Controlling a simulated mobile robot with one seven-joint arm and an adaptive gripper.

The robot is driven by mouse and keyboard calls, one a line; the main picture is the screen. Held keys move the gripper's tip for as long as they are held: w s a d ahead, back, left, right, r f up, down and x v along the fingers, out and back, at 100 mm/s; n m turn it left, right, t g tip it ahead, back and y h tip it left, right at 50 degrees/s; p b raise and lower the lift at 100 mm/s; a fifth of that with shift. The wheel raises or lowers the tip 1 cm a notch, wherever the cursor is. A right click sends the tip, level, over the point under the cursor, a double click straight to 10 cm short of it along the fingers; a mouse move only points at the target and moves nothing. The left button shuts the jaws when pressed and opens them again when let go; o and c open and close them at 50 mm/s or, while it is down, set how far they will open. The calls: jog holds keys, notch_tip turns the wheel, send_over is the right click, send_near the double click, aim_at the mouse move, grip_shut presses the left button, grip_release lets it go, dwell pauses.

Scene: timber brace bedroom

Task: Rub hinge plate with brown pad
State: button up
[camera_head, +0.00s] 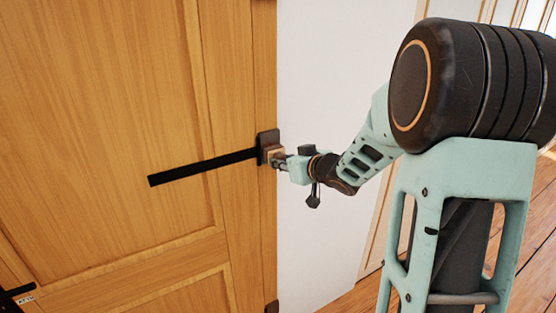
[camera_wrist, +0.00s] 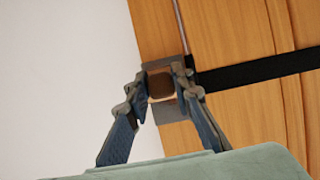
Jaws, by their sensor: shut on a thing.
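The dark hinge plate (camera_head: 267,141) is mounted at the edge of the wooden door, at the end of a long black strap (camera_head: 200,167). In the wrist view the hinge plate (camera_wrist: 168,113) shows behind my gripper's fingers. My gripper (camera_head: 277,158) is at the plate, shut on the brown pad (camera_head: 273,150). In the wrist view the brown pad (camera_wrist: 161,85) sits between the two fingertips of my gripper (camera_wrist: 164,92), in front of the plate. The pad seems to be against the plate, but I cannot tell for certain whether they touch.
The wooden door (camera_head: 110,90) fills the left side. A white wall (camera_head: 320,80) stands to its right. A second dark hinge part (camera_head: 272,306) shows low on the door edge. Another black strap (camera_head: 15,292) is at lower left. Wooden floor (camera_head: 345,302) lies at lower right.

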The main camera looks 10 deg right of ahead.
aim_at(269, 150)
jog(key=shift+s+a+r+p, duration=0.2)
jog(key=shift+a+r+p, duration=0.55)
jog(key=shift+a+r, duration=0.15)
jog(key=shift+s+a+r+p, duration=0.2)
jog(key=shift+a+r+p, duration=0.6)
jog(key=shift+a, duration=0.15)
jog(key=shift+w+d+r+p, duration=0.1)
jog(key=shift+d+p, duration=0.2)
jog(key=shift+d, duration=0.1)
jog(key=shift+w+d+r+p, duration=0.1)
jog(key=shift+d+p, duration=0.2)
jog(key=shift+d, duration=0.1)
jog(key=d, duration=0.1)
jog(key=w+d+p, duration=0.1)
jog(key=d, duration=0.3)
jog(key=shift+w+f, duration=0.25)
jog(key=shift+f, duration=0.1)
jog(key=s+d, duration=0.2)
jog(key=s, duration=0.3)
jog(key=shift+s, duration=0.4)
